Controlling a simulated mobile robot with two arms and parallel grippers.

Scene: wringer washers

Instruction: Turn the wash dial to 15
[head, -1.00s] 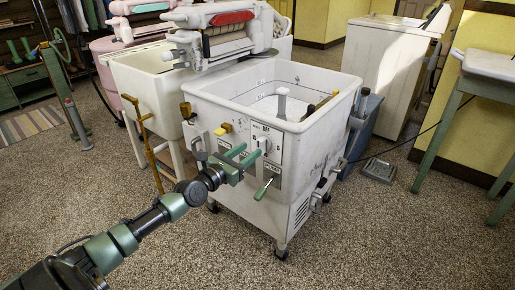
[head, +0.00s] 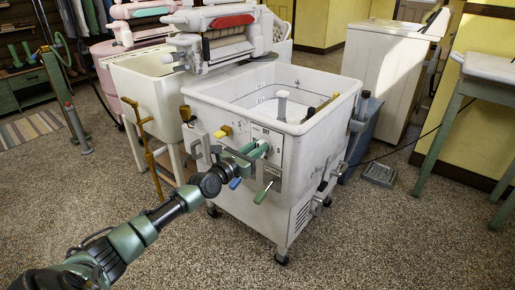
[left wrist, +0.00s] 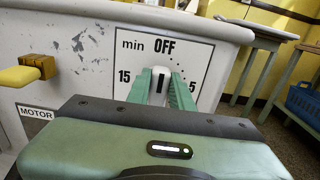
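The wash dial is a pale knob with a dark pointer line on the front panel of the white washer (head: 240,200). In the left wrist view, the wash dial (left wrist: 160,84) sits between the two green fingers of my left gripper (left wrist: 161,88), which appear closed on its sides. Its pointer line points up, roughly towards OFF. The panel (left wrist: 125,62) reads "min", OFF at top, 15 at left and 5 at right. My right gripper is not in view.
A yellow lever (head: 223,131) and the MOTOR label (left wrist: 36,113) are left of the dial. A wringer (head: 222,35) stands behind the tub. The floor in front is clear.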

